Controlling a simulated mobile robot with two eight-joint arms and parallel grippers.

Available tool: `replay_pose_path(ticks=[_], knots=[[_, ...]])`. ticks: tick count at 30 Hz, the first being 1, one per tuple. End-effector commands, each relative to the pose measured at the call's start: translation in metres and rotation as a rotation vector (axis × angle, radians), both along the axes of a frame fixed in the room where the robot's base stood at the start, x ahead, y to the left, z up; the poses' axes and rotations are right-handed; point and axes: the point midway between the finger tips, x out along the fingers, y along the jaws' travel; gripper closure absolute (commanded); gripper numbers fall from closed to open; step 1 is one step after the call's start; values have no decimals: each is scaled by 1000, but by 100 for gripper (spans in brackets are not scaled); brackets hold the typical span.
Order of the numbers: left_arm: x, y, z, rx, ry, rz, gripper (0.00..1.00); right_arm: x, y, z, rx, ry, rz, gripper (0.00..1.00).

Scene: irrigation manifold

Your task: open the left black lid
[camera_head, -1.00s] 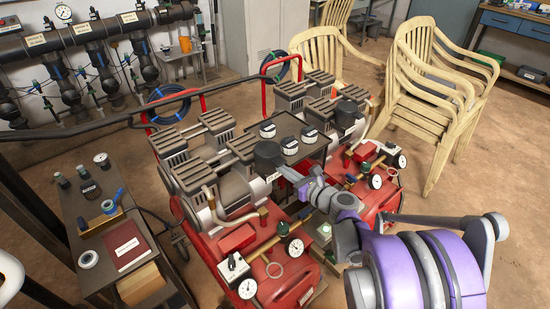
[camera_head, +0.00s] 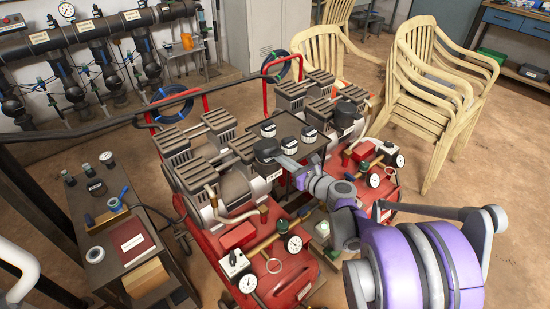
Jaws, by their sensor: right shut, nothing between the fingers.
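The left black lid (camera_head: 266,149) is a round dark cap on the near red compressor, close to the middle of the head view. It looks closed. My right gripper (camera_head: 284,162) comes in from the lower right with its fingers shut and nothing between them. Its fingertips are at the right side of the lid; I cannot tell whether they touch it. A second black lid (camera_head: 346,111) sits on the far compressor, up and to the right. My left gripper is not in view.
Several small jars (camera_head: 289,144) stand on a dark tray between the compressors. Gauges and hoses line the red tank (camera_head: 290,283). A grey cart (camera_head: 108,277) with tools stands at left.

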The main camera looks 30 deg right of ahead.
Motion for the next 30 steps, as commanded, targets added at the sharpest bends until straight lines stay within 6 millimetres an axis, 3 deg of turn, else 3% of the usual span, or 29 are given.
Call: replay_pose_path(ticks=[8,30], knots=[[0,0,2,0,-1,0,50,2,0,2,0,0,1,100],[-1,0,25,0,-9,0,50,25,2,30,0,0,1,100]])
